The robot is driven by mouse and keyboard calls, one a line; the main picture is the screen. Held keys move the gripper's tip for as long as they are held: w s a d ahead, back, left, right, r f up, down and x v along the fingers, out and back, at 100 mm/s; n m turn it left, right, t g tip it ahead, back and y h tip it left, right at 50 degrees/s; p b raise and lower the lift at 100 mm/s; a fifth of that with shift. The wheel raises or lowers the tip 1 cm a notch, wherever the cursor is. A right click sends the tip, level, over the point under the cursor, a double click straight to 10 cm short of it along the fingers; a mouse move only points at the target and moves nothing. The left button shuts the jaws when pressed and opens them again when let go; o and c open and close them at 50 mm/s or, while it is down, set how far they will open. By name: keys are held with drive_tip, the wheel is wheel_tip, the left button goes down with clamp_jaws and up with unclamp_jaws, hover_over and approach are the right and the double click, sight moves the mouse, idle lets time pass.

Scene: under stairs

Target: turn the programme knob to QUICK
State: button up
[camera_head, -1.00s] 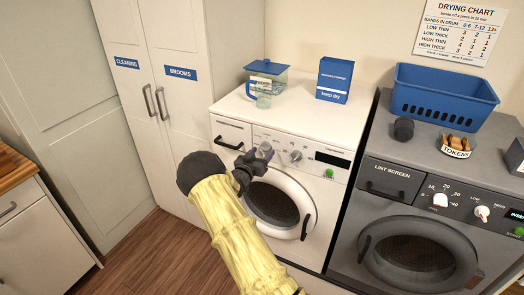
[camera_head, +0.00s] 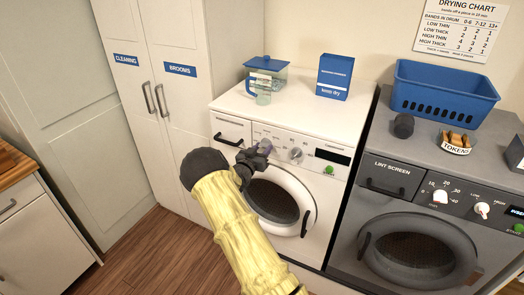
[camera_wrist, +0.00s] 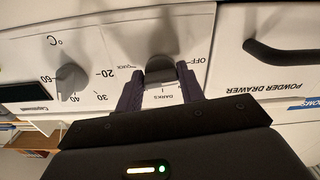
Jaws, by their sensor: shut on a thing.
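The white washing machine (camera_head: 233,101) stands in the middle of the head view. In the head view my gripper (camera_head: 262,149) covers most of the knob. I cannot tell which label the knob points to.
The temperature knob (camera_wrist: 72,82) sits close beside the programme knob. The powder drawer handle (camera_wrist: 280,55) is on its other side. A grey dryer (camera_head: 375,170) stands at right.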

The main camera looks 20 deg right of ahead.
drive_tip(key=shift+f+b, duration=0.15)
drive_tip(key=shift+b, duration=0.15)
drive_tip(key=n+b, duration=1)
drive_tip(key=b, duration=0.5)
drive_tip(key=n+b, duration=1.1)
drive_tip(key=b, duration=0.5)
drive_tip(key=n+b, duration=1.1)
drive_tip(key=b, duration=0.5)
drive_tip(key=shift+r, duration=0.35)
